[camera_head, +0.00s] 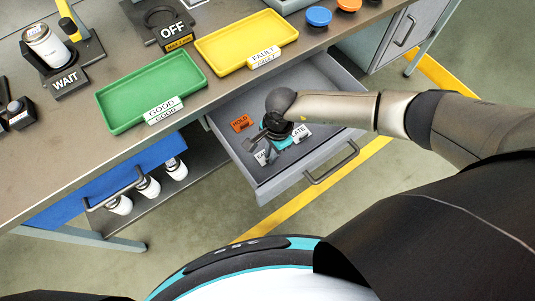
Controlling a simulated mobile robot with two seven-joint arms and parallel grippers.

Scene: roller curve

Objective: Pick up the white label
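Two white labels lie in the open drawer. One with dark lettering (262,157) is at the front left, partly hidden by my gripper. The other, reading "LATE" (300,132), is just right of the gripper. An orange label reading "HOLD" (241,123) lies to the left. My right gripper (264,142) reaches down into the drawer between these labels. Its fingers are small and dark, and I cannot tell whether they are open or touching a label. A teal patch (283,144) shows just below the gripper. My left gripper is not in view.
The drawer (270,188) stands pulled out below the bench. On the bench are a green "GOOD" tray (150,85), a yellow "FAULT" tray (245,38), an "OFF" sign (172,31) and a can at "WAIT" (45,45).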

